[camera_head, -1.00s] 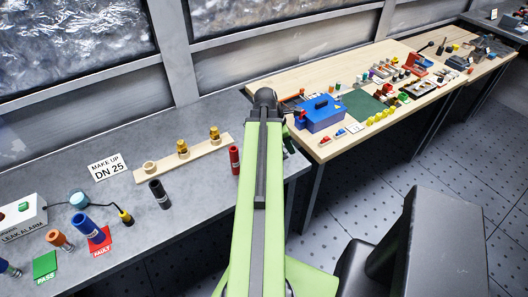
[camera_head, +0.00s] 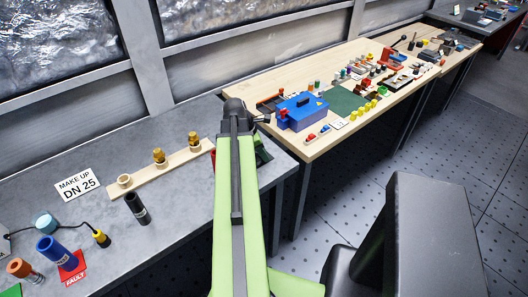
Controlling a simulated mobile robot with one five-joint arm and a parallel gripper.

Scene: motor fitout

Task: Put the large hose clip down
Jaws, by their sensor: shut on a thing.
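My green arm reaches forward over the right end of the grey bench (camera_head: 175,215), and its dark joint (camera_head: 235,106) hides what is beyond it. My gripper is not in view behind the arm. A small dark piece shows just right of the joint; I cannot tell what it is. I cannot make out the large hose clip in this view.
On the grey bench are a wooden strip (camera_head: 145,179) with brass fittings, a black cylinder (camera_head: 137,208), a blue cylinder (camera_head: 52,252) and a DN 25 sign (camera_head: 77,184). A wooden bench (camera_head: 318,146) behind carries a blue toolbox (camera_head: 300,111) and many small parts.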

